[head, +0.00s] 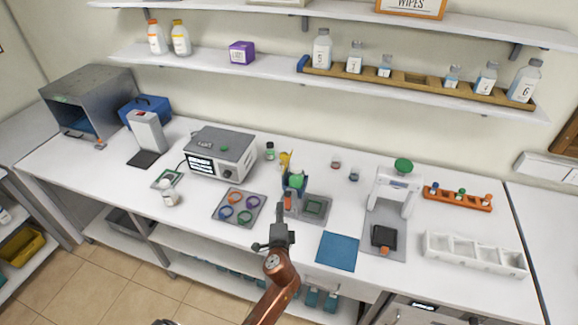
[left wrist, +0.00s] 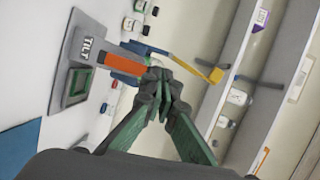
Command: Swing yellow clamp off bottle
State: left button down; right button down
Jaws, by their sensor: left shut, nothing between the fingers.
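The yellow clamp (head: 285,159) stands up at the top of a small bottle stand with blue and green parts (head: 295,183) near the middle of the bench. In the left wrist view the yellow clamp (left wrist: 215,75) is at the end of a blue-and-yellow arm, beyond my fingertips and apart from them. An orange block (left wrist: 124,63) is at the stand's tilt plate (left wrist: 75,60). My left gripper (head: 280,212) is in front of the stand, with its fingers (left wrist: 160,95) shut and empty. The bottle is not clearly visible; fingers and stand cover that area.
A grey mat with colored rings (head: 238,207) lies left of the stand and a blue mat (head: 337,251) lies to its right. A white press with a green knob (head: 397,185) stands farther right. An instrument box (head: 218,150) is behind left. Shelves hang above the bench.

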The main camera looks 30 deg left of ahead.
aim_at(284, 160)
pick_arm(q)
jog(key=w+d+r+m+t, duration=0.3)
jog(key=w+d+r+m, duration=0.15)
jog(key=r, duration=0.35)
jog(key=w+a+r+p, duration=0.1)
jog(key=w+a+p, duration=0.3)
jog(key=w+a, duration=0.4)
jog(key=shift+w+a+r, duration=0.15)
jog(key=shift+w+a, duration=0.05)
jog(key=shift+a, duration=0.05)
jog(key=shift+n, duration=0.35)
